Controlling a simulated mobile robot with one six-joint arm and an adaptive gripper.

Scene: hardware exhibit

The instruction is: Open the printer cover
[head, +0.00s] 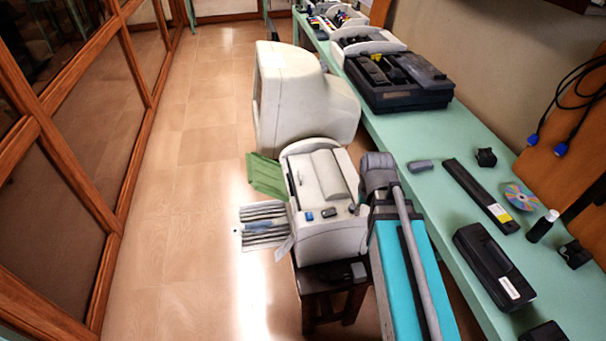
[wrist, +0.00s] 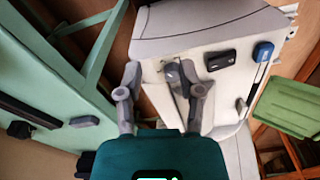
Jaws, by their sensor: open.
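The white printer (head: 337,240) stands on a small dark stool beside the long table. Its cover (head: 328,176) lies down on top and looks shut. In the wrist view the printer (wrist: 190,65) fills the upper middle, with a dark button (wrist: 221,60) and a blue button (wrist: 262,51) on its face. My gripper (wrist: 160,78) is open and empty, its two fingers spread at the printer's near corner. One finger overlaps the printer face in the picture; I cannot tell whether it touches. In the head view my arm is at the printer's right side, and the fingertips are hard to make out.
A green sheet (head: 267,175) and a striped paper tray (head: 263,225) stick out left of the printer. A large beige monitor (head: 300,95) stands just behind. The green table (head: 440,150) with several devices runs along the right. The tiled floor (head: 190,200) at left is clear.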

